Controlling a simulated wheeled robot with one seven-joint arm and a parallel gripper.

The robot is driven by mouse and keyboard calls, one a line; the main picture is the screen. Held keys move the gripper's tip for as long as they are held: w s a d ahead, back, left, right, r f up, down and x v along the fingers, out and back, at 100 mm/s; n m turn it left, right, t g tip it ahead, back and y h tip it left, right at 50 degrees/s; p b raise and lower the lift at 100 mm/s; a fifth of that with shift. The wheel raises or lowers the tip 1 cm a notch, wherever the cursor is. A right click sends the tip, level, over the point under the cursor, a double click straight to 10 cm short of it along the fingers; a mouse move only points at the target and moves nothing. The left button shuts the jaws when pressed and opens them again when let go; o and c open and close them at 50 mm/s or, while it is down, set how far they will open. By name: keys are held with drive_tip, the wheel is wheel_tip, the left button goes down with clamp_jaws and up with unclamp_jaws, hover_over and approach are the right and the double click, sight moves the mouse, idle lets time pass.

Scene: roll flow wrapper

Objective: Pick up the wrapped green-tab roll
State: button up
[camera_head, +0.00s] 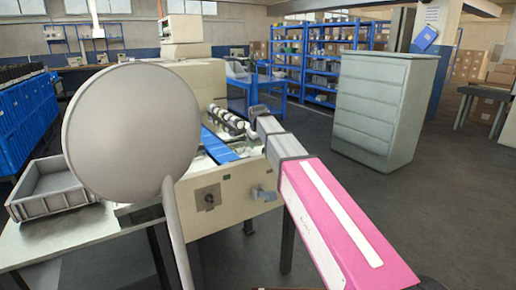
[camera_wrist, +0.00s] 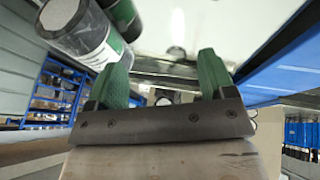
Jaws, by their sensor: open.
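In the wrist view a cylindrical roll with a pale end and a clear grey wrap (camera_wrist: 82,30) lies at the upper left, and a darker roll with green on it (camera_wrist: 122,14) is just beside it. I cannot tell for sure which one is the wrapped green-tab roll. My gripper (camera_wrist: 163,76) is open, its two green fingers apart with no roll between them. The left finger is close below the rolls; contact cannot be told. In the head view a row of small rolls (camera_head: 228,118) lies on the cream machine, just left of my gripper (camera_head: 256,112).
The cream wrapper machine (camera_head: 236,190) has a blue belt (camera_head: 218,146). A grey tray (camera_head: 53,190) stands on the table at left. A large pale disc on a post (camera_head: 130,130) hides part of the machine. A grey drawer cabinet (camera_head: 384,108) stands at right, with open floor around it.

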sight(258, 151)
drive_tip(key=shift+x, duration=1.65)
drive_tip(key=shift+f, duration=0.1)
